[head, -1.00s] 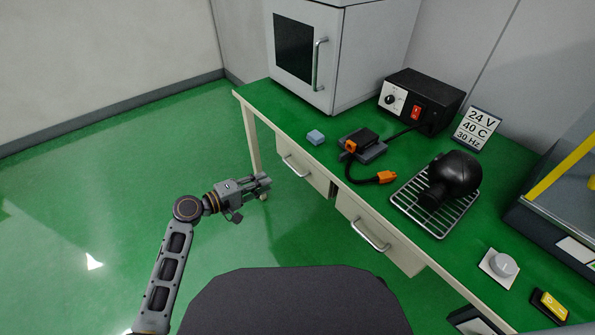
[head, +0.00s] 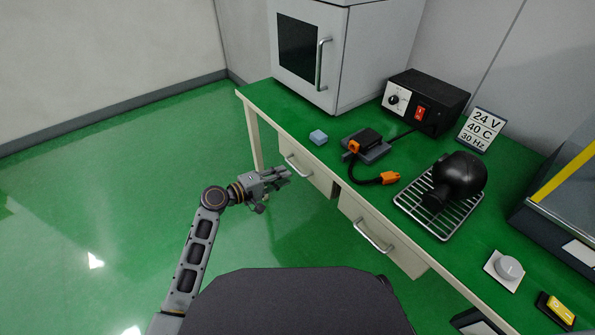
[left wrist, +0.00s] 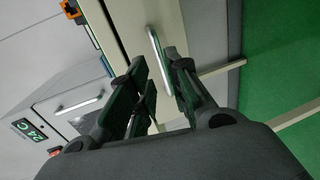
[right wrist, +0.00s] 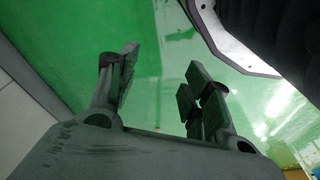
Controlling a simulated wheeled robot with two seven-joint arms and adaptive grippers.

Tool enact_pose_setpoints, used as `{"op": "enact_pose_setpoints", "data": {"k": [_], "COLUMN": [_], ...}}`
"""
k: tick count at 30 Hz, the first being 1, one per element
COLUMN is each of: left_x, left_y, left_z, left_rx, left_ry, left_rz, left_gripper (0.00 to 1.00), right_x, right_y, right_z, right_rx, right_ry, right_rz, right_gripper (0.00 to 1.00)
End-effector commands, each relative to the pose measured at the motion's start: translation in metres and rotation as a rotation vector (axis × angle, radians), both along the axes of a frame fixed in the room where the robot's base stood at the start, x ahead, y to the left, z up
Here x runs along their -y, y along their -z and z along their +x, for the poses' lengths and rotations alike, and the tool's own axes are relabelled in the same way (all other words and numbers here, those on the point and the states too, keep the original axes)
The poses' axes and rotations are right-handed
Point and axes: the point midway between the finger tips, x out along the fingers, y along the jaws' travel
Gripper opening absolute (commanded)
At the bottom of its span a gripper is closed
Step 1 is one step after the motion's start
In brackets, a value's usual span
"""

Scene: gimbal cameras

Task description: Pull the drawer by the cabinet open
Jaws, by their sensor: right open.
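The drawer by the cabinet (head: 318,178) is a pale front under the bench top with a metal bar handle (head: 298,166). It looks closed. My left gripper (head: 284,173) is just in front of this handle, on its floor side. In the left wrist view the open fingers (left wrist: 160,72) lie on either side of the handle (left wrist: 157,48), with nothing gripped; contact cannot be told. The cabinet (head: 354,60) stands on the bench above. My right gripper (right wrist: 156,68) is open and empty over green floor in the right wrist view; it is outside the head view.
A second drawer (head: 405,255) with its own handle is to the right. The green bench (head: 365,190) holds a blue block (head: 318,137), a black power box (head: 427,100), an orange-ended cable (head: 389,178) and a wire rack (head: 412,207). The floor left of the bench is clear.

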Motion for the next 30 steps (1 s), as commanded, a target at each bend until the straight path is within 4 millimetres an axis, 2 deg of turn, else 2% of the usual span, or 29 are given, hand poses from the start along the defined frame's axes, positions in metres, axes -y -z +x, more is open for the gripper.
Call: {"op": "enact_pose_setpoints", "data": {"k": [9, 15, 30], "left_x": [0.034, 0.049, 0.057], "left_y": [0.009, 0.013, 0.015], "left_z": [0.024, 0.036, 0.041], "left_rx": [0.0, 0.0, 0.0], "left_ry": [0.001, -0.001, 0.0], "left_rz": [0.0, 0.0, 0.001], "left_gripper": [0.19, 0.19, 0.19], "right_x": [-0.004, -0.007, -0.008], "right_y": [-0.018, -0.029, -0.032], "right_z": [-0.002, 0.0, -0.003], "right_rx": [-0.013, -0.006, -0.007], "right_ry": [-0.003, -0.003, -0.004], "right_rz": [0.007, 0.014, 0.017], "right_gripper": [0.49, 0.49, 0.49]}}
